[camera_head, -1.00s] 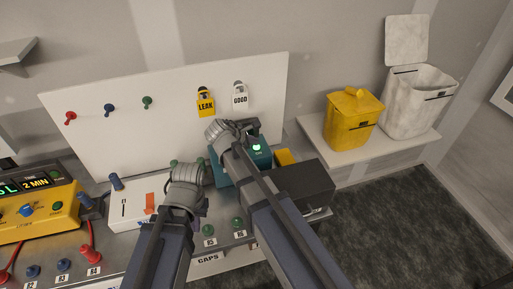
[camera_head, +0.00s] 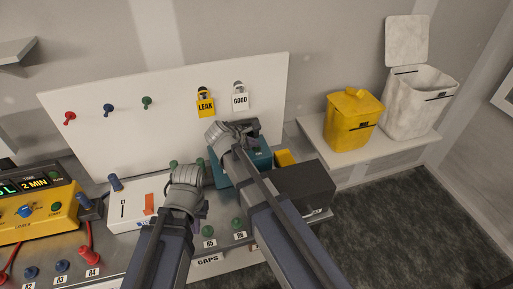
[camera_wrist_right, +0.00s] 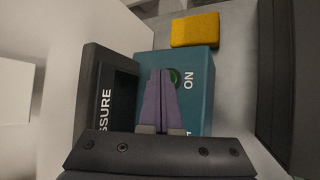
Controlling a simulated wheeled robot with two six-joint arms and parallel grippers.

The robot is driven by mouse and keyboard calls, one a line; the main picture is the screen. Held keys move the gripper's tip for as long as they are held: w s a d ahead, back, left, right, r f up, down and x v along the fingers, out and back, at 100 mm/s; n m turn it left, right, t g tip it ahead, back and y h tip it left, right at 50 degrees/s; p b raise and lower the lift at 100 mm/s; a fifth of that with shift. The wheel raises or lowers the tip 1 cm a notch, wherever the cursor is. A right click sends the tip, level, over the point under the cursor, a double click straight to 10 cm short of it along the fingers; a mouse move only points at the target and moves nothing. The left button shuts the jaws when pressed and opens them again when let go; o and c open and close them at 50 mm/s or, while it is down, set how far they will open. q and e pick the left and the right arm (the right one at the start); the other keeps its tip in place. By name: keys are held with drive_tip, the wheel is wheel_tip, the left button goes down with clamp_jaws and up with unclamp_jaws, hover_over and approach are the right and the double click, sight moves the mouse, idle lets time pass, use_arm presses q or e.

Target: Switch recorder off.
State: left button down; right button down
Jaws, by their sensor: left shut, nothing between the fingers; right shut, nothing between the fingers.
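The recorder is a teal box (camera_head: 262,160) at the back of the bench, right of centre in the head view. In the right wrist view its teal face (camera_wrist_right: 198,118) shows the word ON beside a round green button (camera_wrist_right: 174,78), now dark. My right gripper (camera_wrist_right: 161,72) is shut and empty, its purple fingertips right beside the button and partly over it; I cannot tell whether they touch. In the head view the right wrist (camera_head: 232,135) covers part of the recorder. My left gripper (camera_head: 185,182) is shut and empty, low over the bench left of the recorder, fingertips mostly hidden.
A dark panel (camera_wrist_right: 104,100) reading "...SSURE" adjoins the recorder. A dark box (camera_head: 305,185) and a yellow block (camera_head: 285,157) are to its right. A white box (camera_head: 128,210) and yellow timer unit (camera_head: 40,213) stand left. A white board (camera_head: 180,100) rises behind.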

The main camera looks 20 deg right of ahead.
sight(254, 150)
idle(0.4)
use_arm(q)
drive_tip(key=shift+r+p, duration=0.75)
drive_tip(key=shift+p, duration=0.1)
use_arm(e)
drive_tip(key=shift+r, duration=0.8)
use_arm(q)
drive_tip(key=shift+r, duration=0.15)
use_arm(e)
drive_tip(key=shift+r, duration=0.1)
